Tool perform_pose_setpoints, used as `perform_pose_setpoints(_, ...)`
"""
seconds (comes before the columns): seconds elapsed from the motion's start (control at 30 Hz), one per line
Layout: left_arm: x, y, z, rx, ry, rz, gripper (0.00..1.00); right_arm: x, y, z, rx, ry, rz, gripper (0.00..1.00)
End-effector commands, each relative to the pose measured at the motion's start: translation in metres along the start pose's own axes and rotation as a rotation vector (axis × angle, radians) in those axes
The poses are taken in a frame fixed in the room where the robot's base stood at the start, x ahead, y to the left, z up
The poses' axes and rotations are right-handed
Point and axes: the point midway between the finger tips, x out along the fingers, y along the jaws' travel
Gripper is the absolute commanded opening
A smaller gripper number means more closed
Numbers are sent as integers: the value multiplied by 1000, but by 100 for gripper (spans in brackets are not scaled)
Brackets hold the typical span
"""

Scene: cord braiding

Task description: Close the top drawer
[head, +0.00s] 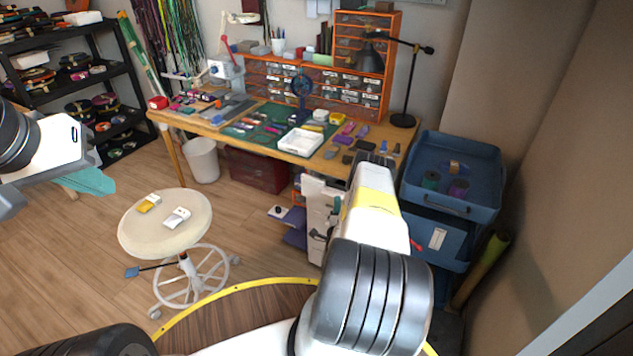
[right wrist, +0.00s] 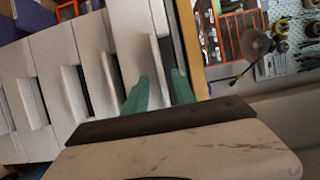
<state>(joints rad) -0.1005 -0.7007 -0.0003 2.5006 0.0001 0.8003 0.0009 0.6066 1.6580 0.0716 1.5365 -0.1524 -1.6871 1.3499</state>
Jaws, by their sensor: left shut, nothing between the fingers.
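The white drawer unit (head: 318,205) stands under the workbench in the head view, partly hidden by my right arm. In the right wrist view its fronts (right wrist: 88,45) run sideways across the left half, with slot-like handles. The top drawer (right wrist: 132,45) is the one nearest the wooden bench edge; I cannot tell how far out it stands. My right gripper (right wrist: 160,92) has its green fingers apart, close to the top drawer's handle (right wrist: 160,62); contact is unclear. My left gripper (head: 92,181) is shut and empty at the far left, away from the drawers.
The workbench (head: 300,160) above carries a white tray (head: 300,142), small tools and a lamp (head: 403,120). A blue cart (head: 450,205) stands right of the drawers. A round stool (head: 165,222) stands on open floor to the left. A black shelf (head: 75,75) is far left.

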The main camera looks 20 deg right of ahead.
Motion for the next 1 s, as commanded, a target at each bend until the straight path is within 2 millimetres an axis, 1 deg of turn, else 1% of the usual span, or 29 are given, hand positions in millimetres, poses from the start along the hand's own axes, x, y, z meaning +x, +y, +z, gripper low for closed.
perform_pose_setpoints(0.03,0,0,0,0,0,0,0,9,-1,0,0,0,-3,32)
perform_pose_setpoints(0.1,0,0,0,0,0,0,0,18,-1,0,-1,1,-2,32)
perform_pose_setpoints(0.23,0,0,0,1,0,0,0,31,0,0,-1,0,-1,32)
perform_pose_setpoints(0.37,0,0,0,1,0,0,0,36,0,0,-1,-1,1,32)
perform_pose_setpoints(0.57,0,0,0,1,0,0,0,37,0,0,-1,0,2,32)
perform_pose_setpoints(0.6,0,0,0,1,0,0,0,37,0,0,-1,0,2,28)
perform_pose_setpoints(0.73,0,0,0,1,0,0,0,37,0,0,-1,0,2,2)
perform_pose_setpoints(0.77,0,0,0,1,0,0,0,37,0,0,-1,0,2,0)
perform_pose_setpoints(1.0,0,0,0,1,0,0,0,36,0,0,-1,0,2,0)
